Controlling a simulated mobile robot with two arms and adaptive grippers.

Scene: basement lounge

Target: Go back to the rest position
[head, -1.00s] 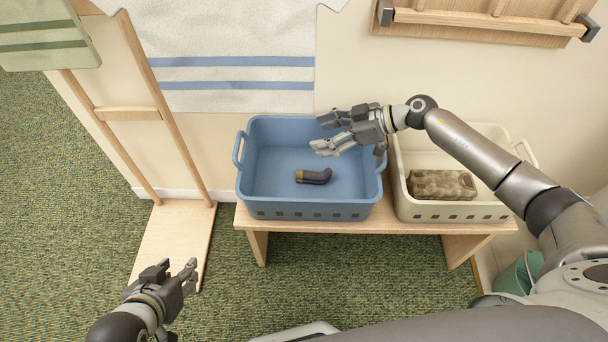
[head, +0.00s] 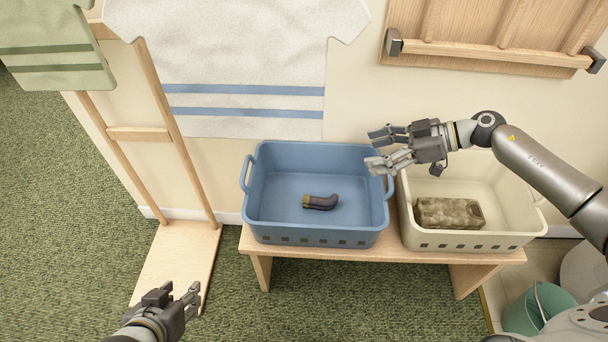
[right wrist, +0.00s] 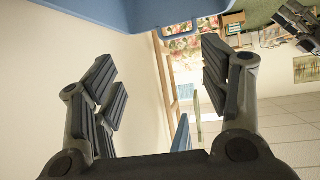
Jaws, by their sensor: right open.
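My right gripper (head: 385,150) is open and empty, above the gap between the blue basket and the cream basket. Its two spread fingers (right wrist: 165,85) show in the right wrist view with nothing between them. My left gripper (head: 182,292) is at the lower left over the green carpet and the wooden base, with its fingers apart and nothing between them. A dark sock-shaped item (head: 320,202) with a yellowish band lies in the blue basket (head: 318,236). A mottled brown-green block-like item (head: 449,213) lies in the cream basket (head: 470,240).
Both baskets stand on a low wooden bench (head: 380,249) against the wall. A wooden rack (head: 138,133) stands left, with striped cloths (head: 245,70) beside it. A wooden wall panel (head: 490,38) hangs upper right. A teal bucket (head: 535,308) sits lower right. Carpet at left is clear.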

